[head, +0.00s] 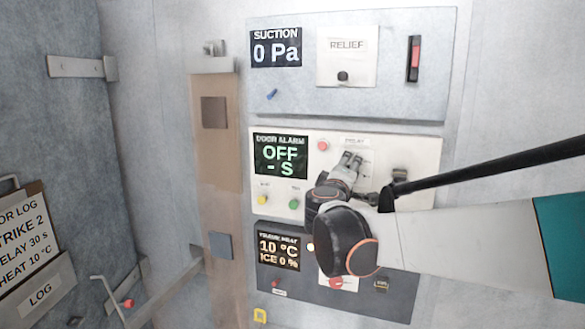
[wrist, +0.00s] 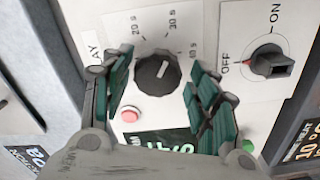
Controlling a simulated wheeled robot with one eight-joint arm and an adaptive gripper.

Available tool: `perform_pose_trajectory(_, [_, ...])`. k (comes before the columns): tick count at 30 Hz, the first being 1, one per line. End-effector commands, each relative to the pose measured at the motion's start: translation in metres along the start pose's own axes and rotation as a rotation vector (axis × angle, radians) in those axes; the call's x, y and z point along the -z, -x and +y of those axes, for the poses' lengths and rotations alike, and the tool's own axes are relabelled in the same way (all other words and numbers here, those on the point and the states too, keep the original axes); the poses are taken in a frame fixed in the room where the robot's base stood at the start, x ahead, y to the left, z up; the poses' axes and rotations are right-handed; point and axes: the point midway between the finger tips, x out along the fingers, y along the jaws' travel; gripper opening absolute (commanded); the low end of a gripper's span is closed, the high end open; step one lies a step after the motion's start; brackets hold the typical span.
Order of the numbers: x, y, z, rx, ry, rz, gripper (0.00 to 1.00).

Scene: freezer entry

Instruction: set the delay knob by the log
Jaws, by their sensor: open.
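The delay knob (wrist: 157,75) is black and round with a white pointer line. In the wrist view its scale reads 20 s, 30 s and 40 s; the line slants up-right, but I cannot tell its exact setting. My gripper (wrist: 158,95) is open, a finger on each side of the knob; contact is unclear. In the head view my gripper (head: 350,164) covers the knob. The door alarm display (head: 281,156) reads OFF and - S. The log (head: 28,245) at left shows "DELAY 30 s", "HEAT 10 °C" and a cut-off "TRIKE 2".
A red button (wrist: 130,114) sits close to the knob and my left finger. An OFF/ON rotary switch (wrist: 268,62) is right of it, red mark by OFF. The suction panel (head: 375,100) is above; the heat panel (head: 300,284) is below. A wooden post (head: 220,165) stands left.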

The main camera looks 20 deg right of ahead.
Motion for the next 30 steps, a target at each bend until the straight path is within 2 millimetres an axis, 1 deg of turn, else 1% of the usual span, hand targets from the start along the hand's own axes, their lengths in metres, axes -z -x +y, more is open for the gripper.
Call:
perform_pose_trajectory(1, [-0.007,0.03,0.003,0.004,0.0,0.01,0.54])
perform_pose_trajectory(9, [-0.005,0.082,0.001,0.004,0.0,0.01,0.54])
perform_pose_trajectory(12, [-0.004,0.097,0.001,0.004,-0.001,0.01,0.54])
perform_pose_trajectory(15, [-0.005,0.108,0.001,0.003,-0.001,0.007,0.54])
perform_pose_trajectory(18, [-0.005,0.113,0.001,0.002,-0.001,0.005,0.54])
perform_pose_trajectory(30, [-0.009,0.115,-0.001,0.004,-0.004,-0.001,0.54])
